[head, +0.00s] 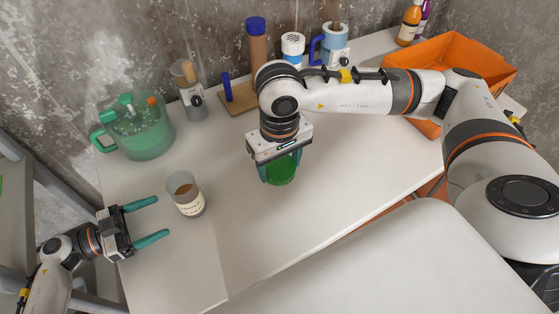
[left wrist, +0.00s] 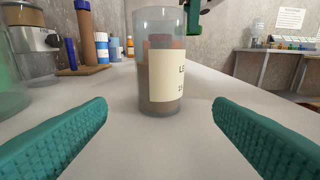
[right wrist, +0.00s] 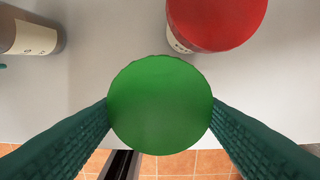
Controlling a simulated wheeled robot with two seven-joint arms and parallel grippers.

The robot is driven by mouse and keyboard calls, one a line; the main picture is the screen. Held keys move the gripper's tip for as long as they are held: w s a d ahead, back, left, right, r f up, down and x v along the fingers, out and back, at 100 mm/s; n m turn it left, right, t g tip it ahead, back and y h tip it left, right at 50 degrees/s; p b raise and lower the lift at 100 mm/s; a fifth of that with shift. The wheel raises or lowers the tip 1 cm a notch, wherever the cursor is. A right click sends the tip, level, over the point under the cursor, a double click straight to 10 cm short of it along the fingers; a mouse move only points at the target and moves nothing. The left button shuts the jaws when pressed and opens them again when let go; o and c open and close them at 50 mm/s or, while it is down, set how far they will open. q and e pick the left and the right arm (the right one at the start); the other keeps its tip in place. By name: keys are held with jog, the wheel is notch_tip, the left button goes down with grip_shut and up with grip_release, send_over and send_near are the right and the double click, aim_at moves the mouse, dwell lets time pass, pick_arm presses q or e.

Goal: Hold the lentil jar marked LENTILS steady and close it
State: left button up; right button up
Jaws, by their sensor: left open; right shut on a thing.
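The lentil jar (head: 186,196) is clear glass with brown contents, a pale label and an open top. It stands upright on the white table. In the left wrist view the jar (left wrist: 160,75) shows part of its label, starting "LE". My left gripper (head: 162,216) is open, its fingers pointing at the jar from the left, with a gap between them and it. My right gripper (head: 279,174) is shut on a green lid (right wrist: 160,105), holding it above the table to the right of the jar. The jar also shows at the upper left of the right wrist view (right wrist: 32,38).
A red-topped container (right wrist: 216,22) stands near the green lid in the right wrist view; my right arm seems to hide it in the head view. The front table is clear.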

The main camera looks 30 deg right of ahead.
aim_at(186, 204)
pick_arm(q)
jog(key=shift+d+f, duration=0.2)
jog(key=shift+d, duration=1.95)
jog(key=shift+d+f, duration=0.2)
jog(key=shift+d, duration=1.95)
jog(key=c, duration=1)
pick_arm(e)
jog(key=w+a+r, duration=0.1)
jog(key=w+a, duration=0.3)
jog(key=a, duration=0.5)
jog(key=w+a+r, duration=0.2)
jog(key=w+a, duration=0.1)
jog(key=a, duration=0.7)
jog(key=shift+w+r, duration=0.15)
jog(key=shift+w, duration=0.2)
